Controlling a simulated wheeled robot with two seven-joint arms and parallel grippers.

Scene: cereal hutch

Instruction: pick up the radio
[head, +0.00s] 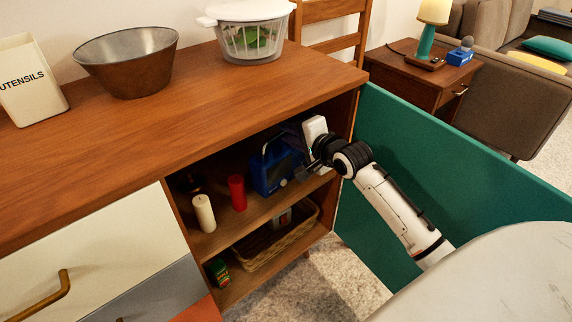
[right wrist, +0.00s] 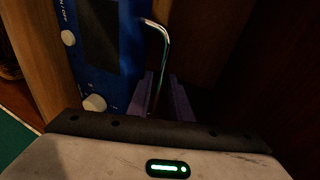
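The blue radio (head: 270,172) stands on the upper shelf inside the open hutch, towards its right side. In the right wrist view the radio (right wrist: 103,85) shows its blue face, pale knobs and bent metal handle (right wrist: 160,38). My right gripper (head: 297,152) reaches into the hutch from the right, beside the radio. In the right wrist view its two dark fingers (right wrist: 162,95) are apart, with the handle running down between them. I see no clear sign that they clamp it. My left gripper is not in view.
A red candle (head: 237,192) and a cream candle (head: 204,213) stand left of the radio. A wicker basket (head: 262,250) sits on the shelf below. The open green door (head: 455,165) is right of my arm; the hutch top (head: 190,100) is above.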

